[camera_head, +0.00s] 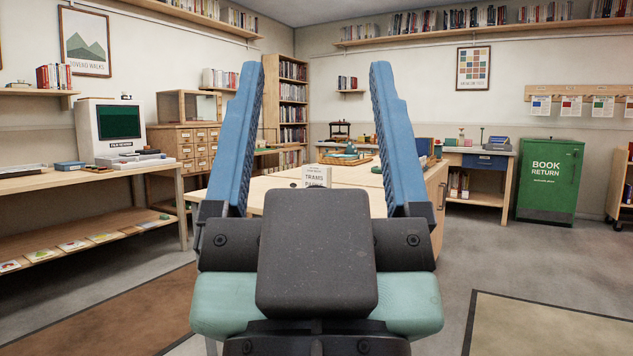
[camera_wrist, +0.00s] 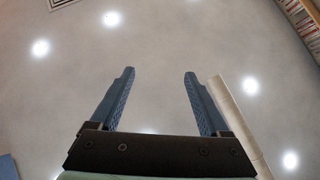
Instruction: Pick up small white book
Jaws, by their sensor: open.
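A small white book (camera_head: 316,174) with dark lettering that reads "TRAMS" stands upright on the light wooden table (camera_head: 268,187) in the head view. Its lower part is hidden behind my gripper. My gripper (camera_head: 315,70) is raised close in front of the head camera, with its two blue fingers spread wide and nothing between them. The book is well beyond it, seen low between the fingers. In the wrist view my gripper (camera_wrist: 154,75) is also open and empty, pointing at the ceiling; the book is not in that view.
A basket tray (camera_head: 344,159) sits at the table's far end. A desk with a film reader (camera_head: 110,130) stands at left. A green book return bin (camera_head: 549,180) stands at right. The grey floor (camera_head: 455,250) right of the table is clear.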

